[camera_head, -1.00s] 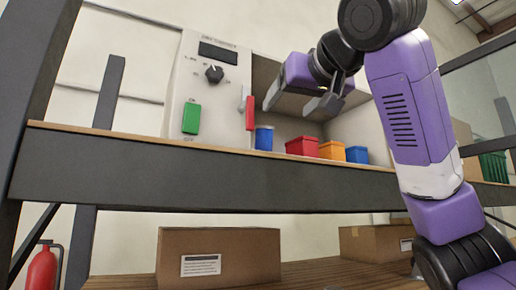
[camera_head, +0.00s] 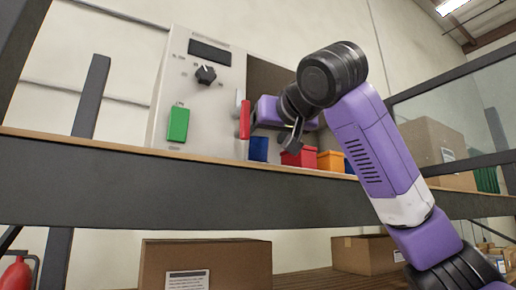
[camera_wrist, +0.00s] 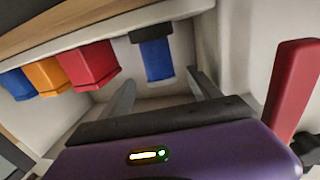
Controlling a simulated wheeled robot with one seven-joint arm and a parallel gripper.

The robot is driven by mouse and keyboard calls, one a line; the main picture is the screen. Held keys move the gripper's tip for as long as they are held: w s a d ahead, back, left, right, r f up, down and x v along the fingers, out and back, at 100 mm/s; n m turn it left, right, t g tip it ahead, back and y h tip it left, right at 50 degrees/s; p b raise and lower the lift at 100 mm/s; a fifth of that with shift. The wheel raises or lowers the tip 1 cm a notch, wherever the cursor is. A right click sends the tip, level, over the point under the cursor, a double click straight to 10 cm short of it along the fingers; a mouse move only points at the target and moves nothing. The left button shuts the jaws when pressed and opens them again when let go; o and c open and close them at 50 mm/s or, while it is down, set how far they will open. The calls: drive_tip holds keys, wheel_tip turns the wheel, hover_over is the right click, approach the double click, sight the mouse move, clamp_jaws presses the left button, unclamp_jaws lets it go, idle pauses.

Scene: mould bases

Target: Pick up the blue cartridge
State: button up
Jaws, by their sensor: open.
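The blue cartridge (camera_head: 258,149) stands on the shelf beside the control box's red lever. In the wrist view the blue cartridge (camera_wrist: 156,58) appears between the two open fingers, with a dark grey part at its end. My gripper (camera_head: 272,137) is inside the machine's recess, close to the cartridge. In the wrist view my gripper (camera_wrist: 160,82) is open and empty, with its fingers pointing toward the cartridge and gaps on both sides. Contact cannot be made out.
A red bin (camera_head: 299,157), an orange bin (camera_head: 331,161) and another blue bin (camera_head: 350,167) stand in a row right of the cartridge. The red lever (camera_wrist: 293,88) is close beside my gripper. The shelf edge (camera_head: 200,161) runs in front. Cardboard boxes sit below.

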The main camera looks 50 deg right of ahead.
sight(258, 141)
drive_tip(key=p+x, duration=0.1)
drive_tip(key=x, duration=0.4)
drive_tip(key=shift+f+p, duration=0.1)
drive_tip(key=shift+p, duration=0.3)
drive_tip(key=shift+a, duration=0.1)
clamp_jaws()
